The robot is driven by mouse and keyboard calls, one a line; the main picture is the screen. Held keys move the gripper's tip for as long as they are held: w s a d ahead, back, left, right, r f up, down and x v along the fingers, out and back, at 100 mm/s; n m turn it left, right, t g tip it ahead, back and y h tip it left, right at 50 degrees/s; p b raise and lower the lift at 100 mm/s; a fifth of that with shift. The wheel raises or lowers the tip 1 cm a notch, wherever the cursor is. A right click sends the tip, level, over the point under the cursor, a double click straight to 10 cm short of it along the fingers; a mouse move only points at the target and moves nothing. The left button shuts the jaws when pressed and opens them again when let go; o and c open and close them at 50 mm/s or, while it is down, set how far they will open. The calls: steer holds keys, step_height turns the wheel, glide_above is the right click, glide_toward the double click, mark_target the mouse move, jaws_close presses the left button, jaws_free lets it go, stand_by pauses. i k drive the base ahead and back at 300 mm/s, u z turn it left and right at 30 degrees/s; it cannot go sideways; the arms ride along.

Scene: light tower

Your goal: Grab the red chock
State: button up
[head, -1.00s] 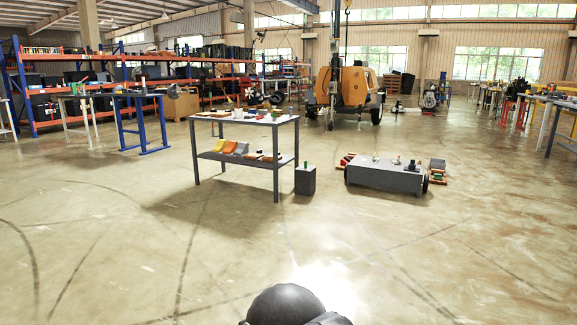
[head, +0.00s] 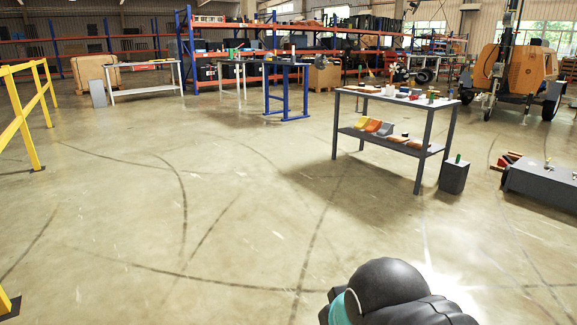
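Several wedge-shaped chocks sit side by side on the lower shelf of a grey two-level table (head: 417,152). A yellow chock (head: 361,122) is at the left, an orange-red chock (head: 373,125) is in the middle, and a grey chock (head: 385,129) is at the right. They are small and far off, so their exact colour and shape are hard to tell. Red pieces (head: 511,157) also lie on the floor beside a long grey box at the right. Part of my dark arm shows at the bottom right; my gripper is out of view.
A small grey block (head: 454,177) stands on the floor by the table's right leg. The long grey box (head: 543,184) is farther right. A yellow railing (head: 24,118) stands at the left. Open floor lies between me and the table.

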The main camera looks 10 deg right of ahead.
mark_target(501, 161)
steer(key=z, duration=0.1)
steer(key=i, duration=2.05)
steer(key=z, duration=0.2)
steer(key=i, duration=2.15)
steer(key=z, duration=0.15)
steer(key=i, duration=2.3)
steer(key=z, duration=0.3)
steer(key=i, duration=2.5)
steer(key=z, duration=0.3)
steer(key=i, duration=2.2)
steer(key=z, duration=0.55)
steer(key=i, duration=1.9)
steer(key=z, duration=1.35)
steer(key=i, duration=1.85)
steer(key=z, duration=1.6)
steer(key=i, duration=1.95)
steer(key=z, duration=0.45)
